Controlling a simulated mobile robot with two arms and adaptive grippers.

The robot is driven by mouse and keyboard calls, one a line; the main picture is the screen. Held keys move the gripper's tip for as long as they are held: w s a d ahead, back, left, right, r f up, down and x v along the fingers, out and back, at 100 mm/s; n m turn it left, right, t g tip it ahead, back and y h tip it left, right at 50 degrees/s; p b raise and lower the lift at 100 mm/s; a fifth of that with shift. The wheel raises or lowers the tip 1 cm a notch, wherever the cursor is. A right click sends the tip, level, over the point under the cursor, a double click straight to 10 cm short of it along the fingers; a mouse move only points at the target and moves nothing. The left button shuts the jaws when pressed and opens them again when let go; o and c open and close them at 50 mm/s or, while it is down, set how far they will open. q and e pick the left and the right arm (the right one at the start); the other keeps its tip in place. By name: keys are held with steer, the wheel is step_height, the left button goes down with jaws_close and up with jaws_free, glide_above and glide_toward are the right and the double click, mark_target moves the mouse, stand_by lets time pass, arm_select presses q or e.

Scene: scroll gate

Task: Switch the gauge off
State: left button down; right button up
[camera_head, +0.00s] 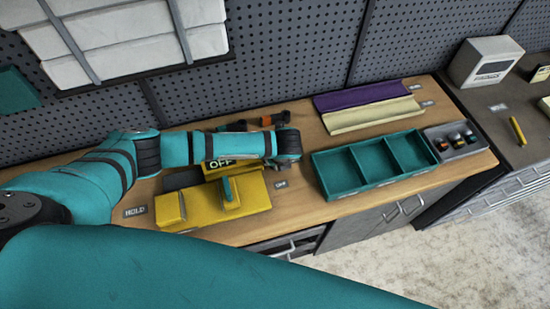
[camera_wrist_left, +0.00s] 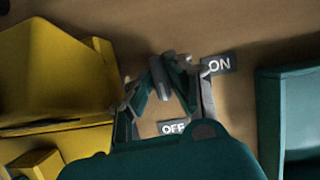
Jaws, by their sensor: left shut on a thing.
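My left gripper (camera_wrist_left: 162,98) shows in the left wrist view with its fingers closed around a small grey handle (camera_wrist_left: 157,72). The handle's base is hidden by the fingers. An "ON" label (camera_wrist_left: 219,64) is to the upper right of the fingers, and an "OFF" label (camera_wrist_left: 173,128) is just below them, partly covered by my gripper. In the head view my left wrist hides the handle and fingertips; a small label (camera_head: 280,184) shows just below the wrist. Behind the yellow block, a panel reads "OFF" (camera_head: 220,162); whether it is the gauge I cannot tell. My right gripper is out of view.
A yellow block (camera_head: 240,198) stands close to the left of my gripper. A teal divided tray (camera_head: 325,172) is to its right. An orange-and-black tool (camera_head: 275,118) lies behind my wrist. Purple (camera_head: 350,97) and cream (camera_head: 375,115) troughs lie at the back.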

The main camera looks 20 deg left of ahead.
arm_select(q)
steer(key=shift+m, duration=0.4)
steer(key=c, duration=1.3)
jaws_free()
